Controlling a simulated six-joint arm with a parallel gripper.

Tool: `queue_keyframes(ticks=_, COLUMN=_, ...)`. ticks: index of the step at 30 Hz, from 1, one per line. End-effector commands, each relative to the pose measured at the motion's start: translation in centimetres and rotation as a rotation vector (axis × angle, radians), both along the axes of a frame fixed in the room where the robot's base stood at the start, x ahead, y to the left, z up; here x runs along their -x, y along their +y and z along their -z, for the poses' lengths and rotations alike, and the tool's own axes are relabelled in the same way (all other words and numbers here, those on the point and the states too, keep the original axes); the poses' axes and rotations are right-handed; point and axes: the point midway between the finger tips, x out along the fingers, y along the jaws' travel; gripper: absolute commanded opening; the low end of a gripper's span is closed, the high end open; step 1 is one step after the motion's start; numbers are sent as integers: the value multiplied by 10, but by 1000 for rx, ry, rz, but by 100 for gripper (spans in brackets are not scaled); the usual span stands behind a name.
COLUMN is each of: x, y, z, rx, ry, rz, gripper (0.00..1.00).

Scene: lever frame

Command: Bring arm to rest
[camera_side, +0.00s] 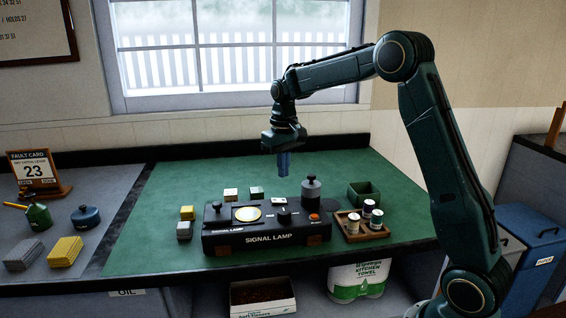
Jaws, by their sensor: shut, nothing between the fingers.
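My gripper (283,164) hangs pointing down above the green mat (150,225), over the back of the signal lamp box. Its fingers are shut with nothing between them, and it appears clear of everything below. My arm reaches in from the right and bends down at the wrist. The black signal lamp box (268,239) stands at the front middle of the mat, with a lit yellowish disc (248,214) and an orange button (314,217) on top.
A grey weight-like piece (311,190) stands at the box's right rear. Small yellow and grey blocks (187,213) lie left and behind. A wooden tray (362,231) with small canisters and a green open bin (364,193) are at right.

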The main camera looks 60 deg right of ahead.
Motion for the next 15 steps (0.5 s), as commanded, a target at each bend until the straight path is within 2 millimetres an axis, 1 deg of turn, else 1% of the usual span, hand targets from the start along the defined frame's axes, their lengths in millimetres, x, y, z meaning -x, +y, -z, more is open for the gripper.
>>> queue_keyframes(ticks=5, x=17, y=17, z=-24, rx=11, ry=-38, rz=-20, gripper=0)
queue_keyframes(ticks=8, x=32, y=30, z=-39, rx=18, ry=-65, rz=-36, gripper=0)
queue_keyframes(ticks=15, x=75, y=61, z=-70, rx=35, ry=-135, rz=-74, gripper=0)
